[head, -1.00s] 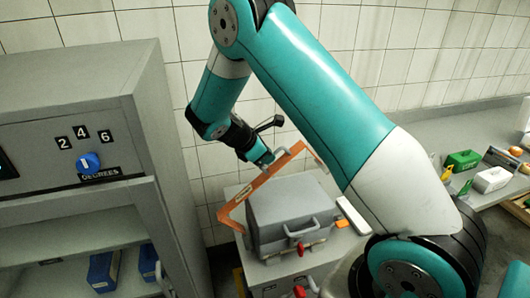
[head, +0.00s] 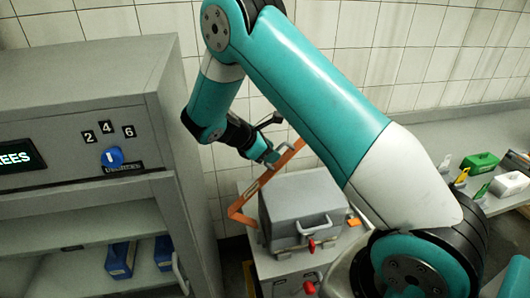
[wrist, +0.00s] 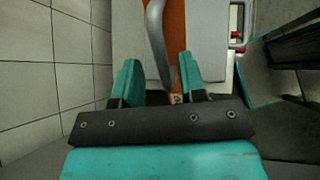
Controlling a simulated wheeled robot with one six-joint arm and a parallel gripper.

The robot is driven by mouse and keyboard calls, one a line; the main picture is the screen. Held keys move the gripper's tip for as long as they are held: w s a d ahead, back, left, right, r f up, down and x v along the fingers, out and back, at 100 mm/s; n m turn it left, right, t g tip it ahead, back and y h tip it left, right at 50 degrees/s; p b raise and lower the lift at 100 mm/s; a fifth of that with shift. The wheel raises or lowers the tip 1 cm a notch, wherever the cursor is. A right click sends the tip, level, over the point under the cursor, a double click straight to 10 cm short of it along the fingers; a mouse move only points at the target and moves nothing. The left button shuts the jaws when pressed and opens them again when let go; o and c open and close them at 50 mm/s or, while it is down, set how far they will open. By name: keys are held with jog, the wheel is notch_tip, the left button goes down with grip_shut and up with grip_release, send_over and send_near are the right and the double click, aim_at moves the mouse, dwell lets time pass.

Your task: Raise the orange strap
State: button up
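The orange strap (head: 243,198) runs up at a slant along the back left side of a grey lidded box (head: 300,200). Its upper end passes behind my arm. My gripper (head: 268,156) is at the upper part of the strap, above and behind the box. In the wrist view, the two teal fingers (wrist: 158,78) are spread apart. A curved grey handle (wrist: 157,40) lies between them, beside the orange strap (wrist: 177,25). I cannot tell whether a finger touches either one.
A grey cabinet (head: 70,75) with a blue knob (head: 112,158) and open shelves stands on the left. The tiled wall (head: 455,45) is close behind. A counter (head: 500,200) with a green box (head: 480,163) and a white box (head: 508,184) is on the right.

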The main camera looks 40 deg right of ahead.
jog(key=shift+a+r, duration=0.1)
jog(key=shift+r, duration=0.25)
notch_tip(320, 180, up, 19)
jog(key=b, duration=0.2)
jog(key=shift+r, duration=0.15)
